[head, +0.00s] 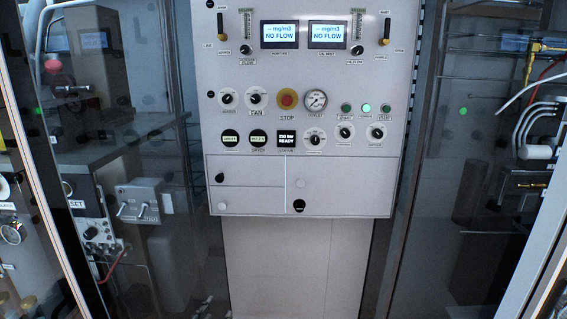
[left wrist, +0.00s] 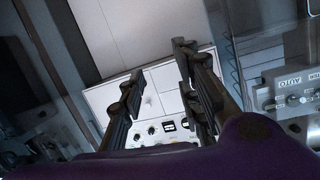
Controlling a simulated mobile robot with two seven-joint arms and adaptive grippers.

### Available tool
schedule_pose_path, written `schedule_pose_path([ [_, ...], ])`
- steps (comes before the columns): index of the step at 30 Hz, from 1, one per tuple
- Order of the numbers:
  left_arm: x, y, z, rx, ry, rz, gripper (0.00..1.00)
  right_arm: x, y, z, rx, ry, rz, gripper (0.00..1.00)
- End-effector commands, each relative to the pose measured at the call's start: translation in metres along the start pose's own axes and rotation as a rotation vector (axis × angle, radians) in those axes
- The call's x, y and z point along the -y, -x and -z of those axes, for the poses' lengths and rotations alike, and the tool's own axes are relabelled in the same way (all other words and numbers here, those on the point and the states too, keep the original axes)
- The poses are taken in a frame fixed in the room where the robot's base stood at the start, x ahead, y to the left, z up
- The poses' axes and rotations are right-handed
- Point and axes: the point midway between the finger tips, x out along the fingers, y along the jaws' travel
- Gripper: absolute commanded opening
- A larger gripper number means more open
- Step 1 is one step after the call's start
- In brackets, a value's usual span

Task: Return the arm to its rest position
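My left gripper (left wrist: 155,75) shows in the left wrist view with its two dark fingers apart and nothing between them. The lower part of the white control panel (left wrist: 150,100) lies beyond the fingers, clear of them. The head view shows the whole panel (head: 300,175), with no arm or gripper in front of it. It carries a red stop button (head: 287,98), a round gauge (head: 316,100), several dials and two screens (head: 279,35) reading NO FLOW. My right gripper is in neither view.
Glass doors flank the panel in the head view. A grey switch box (head: 139,201) stands behind the left glass. Hoses and brass fittings (head: 535,47) show at the right. The space before the panel looks clear.

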Motion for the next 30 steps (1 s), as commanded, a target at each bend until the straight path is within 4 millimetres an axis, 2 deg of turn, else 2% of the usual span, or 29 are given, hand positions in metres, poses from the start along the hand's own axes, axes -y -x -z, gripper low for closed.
schedule_pose_path([
  [1, -0.007, 0.021, -0.04, 0.055, 0.022, 0.001, 0.31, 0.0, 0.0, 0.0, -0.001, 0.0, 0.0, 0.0],
  [6, -0.03, 0.094, -0.146, 0.223, 0.089, 0.009, 0.31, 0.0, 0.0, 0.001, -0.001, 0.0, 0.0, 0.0],
  [9, -0.043, 0.141, -0.2, 0.329, 0.128, 0.017, 0.31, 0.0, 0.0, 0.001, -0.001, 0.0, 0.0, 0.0],
  [12, -0.054, 0.184, -0.24, 0.418, 0.162, 0.027, 0.31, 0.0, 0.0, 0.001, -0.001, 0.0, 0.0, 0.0],
  [15, -0.06, 0.217, -0.267, 0.482, 0.183, 0.037, 0.31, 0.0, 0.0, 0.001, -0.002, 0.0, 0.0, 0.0],
  [19, -0.062, 0.24, -0.284, 0.525, 0.194, 0.046, 0.31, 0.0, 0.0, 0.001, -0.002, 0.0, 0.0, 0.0],
  [30, -0.062, 0.244, -0.288, 0.534, 0.195, 0.047, 0.31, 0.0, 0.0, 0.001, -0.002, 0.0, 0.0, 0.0],
])
